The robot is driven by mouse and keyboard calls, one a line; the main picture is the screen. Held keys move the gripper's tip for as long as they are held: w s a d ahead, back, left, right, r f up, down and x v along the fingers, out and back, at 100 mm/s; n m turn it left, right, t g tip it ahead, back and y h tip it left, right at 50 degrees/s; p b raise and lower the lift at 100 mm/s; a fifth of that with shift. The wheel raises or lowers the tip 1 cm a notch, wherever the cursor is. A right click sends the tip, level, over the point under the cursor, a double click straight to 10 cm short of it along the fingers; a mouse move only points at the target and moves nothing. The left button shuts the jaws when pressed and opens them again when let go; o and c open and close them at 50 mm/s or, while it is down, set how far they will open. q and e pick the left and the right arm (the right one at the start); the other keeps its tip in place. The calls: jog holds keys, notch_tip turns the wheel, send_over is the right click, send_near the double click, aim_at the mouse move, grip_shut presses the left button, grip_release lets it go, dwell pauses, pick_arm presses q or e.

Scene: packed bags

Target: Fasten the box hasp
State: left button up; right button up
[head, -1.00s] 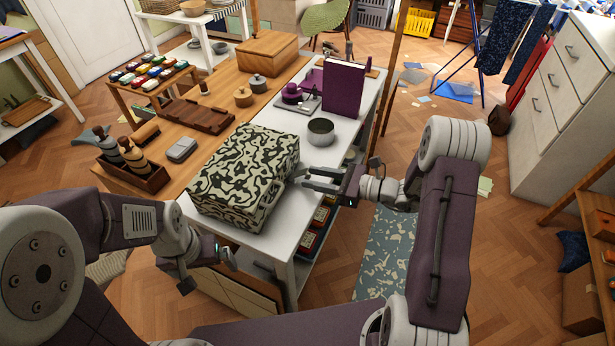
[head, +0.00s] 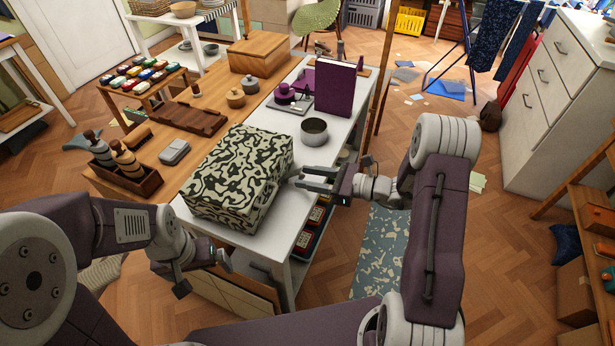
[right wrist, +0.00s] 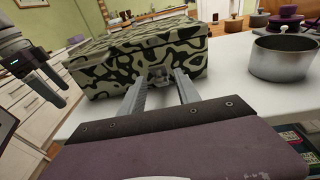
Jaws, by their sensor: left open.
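The box (head: 238,170), with a black-and-cream camouflage pattern, sits shut on the white table end. It also shows in the right wrist view (right wrist: 110,50). A small grey metal piece (right wrist: 157,73), seemingly the hasp, shows on its near side between my right fingers; whether it is fastened I cannot tell. My right gripper (head: 301,178) is open beside the box's right side, its fingers pointing at it. My left gripper (head: 226,262) is open and empty, in front of the table's near edge and below the box; it also shows at the left of the right wrist view (right wrist: 58,88).
A steel pot (head: 314,131) stands behind my right gripper, with a purple book (head: 335,88) further back. A grey case (head: 174,151) and a tray of bottles (head: 125,170) lie left of the box. Bare white tabletop (head: 275,210) shows right of the box.

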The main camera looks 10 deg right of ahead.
dwell(0.5)
jog(key=p+v, duration=0.1)
jog(key=v, duration=0.6)
jog(key=shift+p, duration=0.4)
dwell(0.4)
